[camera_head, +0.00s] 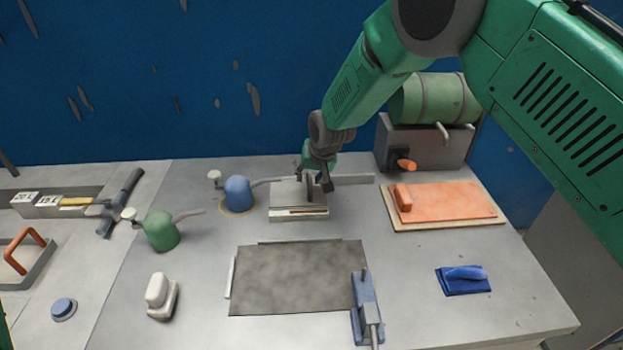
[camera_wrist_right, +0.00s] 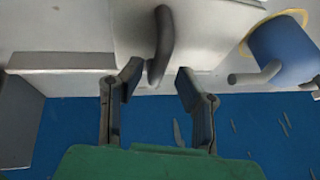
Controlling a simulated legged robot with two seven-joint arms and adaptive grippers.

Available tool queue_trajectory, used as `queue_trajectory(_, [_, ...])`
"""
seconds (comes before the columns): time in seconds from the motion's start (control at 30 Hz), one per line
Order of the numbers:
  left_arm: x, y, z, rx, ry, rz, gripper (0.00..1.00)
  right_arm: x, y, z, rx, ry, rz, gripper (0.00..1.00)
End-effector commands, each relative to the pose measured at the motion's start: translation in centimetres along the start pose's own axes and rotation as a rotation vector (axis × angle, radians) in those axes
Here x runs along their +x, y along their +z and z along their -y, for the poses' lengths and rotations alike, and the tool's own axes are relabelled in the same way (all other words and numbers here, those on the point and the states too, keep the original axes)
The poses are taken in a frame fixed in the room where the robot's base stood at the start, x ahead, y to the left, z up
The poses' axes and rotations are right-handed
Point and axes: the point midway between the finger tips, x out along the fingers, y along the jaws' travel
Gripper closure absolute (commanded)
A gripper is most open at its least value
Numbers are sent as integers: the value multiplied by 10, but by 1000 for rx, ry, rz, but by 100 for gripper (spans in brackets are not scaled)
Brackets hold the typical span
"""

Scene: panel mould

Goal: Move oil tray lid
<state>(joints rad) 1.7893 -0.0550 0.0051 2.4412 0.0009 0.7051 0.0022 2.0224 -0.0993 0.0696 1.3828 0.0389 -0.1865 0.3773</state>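The oil tray (camera_head: 298,215) is a low light-grey box at the back middle of the table, with a flat grey lid (camera_head: 284,192) on top. A dark upright handle (camera_wrist_right: 162,42) stands on the lid. My right gripper (camera_head: 317,182) is over the lid, pointing down at it, and partly hides the handle in the head view. In the right wrist view, my right gripper (camera_wrist_right: 158,70) is open, with the handle's near end between the two fingertips and gaps at both sides. Whether a finger touches it, I cannot tell. My left gripper is not in view.
A blue oil can (camera_head: 239,191) stands just left of the tray, its spout reaching toward it. A green can (camera_head: 161,231) is farther left. A dark plate (camera_head: 295,275) lies in front. An orange float (camera_head: 445,201) lies right, below a grey machine (camera_head: 430,145).

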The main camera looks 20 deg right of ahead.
Motion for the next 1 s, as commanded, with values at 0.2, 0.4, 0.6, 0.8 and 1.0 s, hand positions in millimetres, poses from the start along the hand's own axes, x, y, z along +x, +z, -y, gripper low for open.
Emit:
queue_trajectory(0.2, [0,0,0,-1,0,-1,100,0,4,-1,-1,2,7,67])
queue_trajectory(0.4, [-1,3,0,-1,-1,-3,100,-9,4,-1,-1,2,7,67])
queue_trajectory(0.6, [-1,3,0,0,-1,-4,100,-46,3,0,-1,2,7,67])
queue_trajectory(0.8, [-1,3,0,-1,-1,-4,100,-87,2,3,-3,3,7,67])
queue_trajectory(1.0, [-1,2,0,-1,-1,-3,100,-110,2,4,-3,5,10,67])
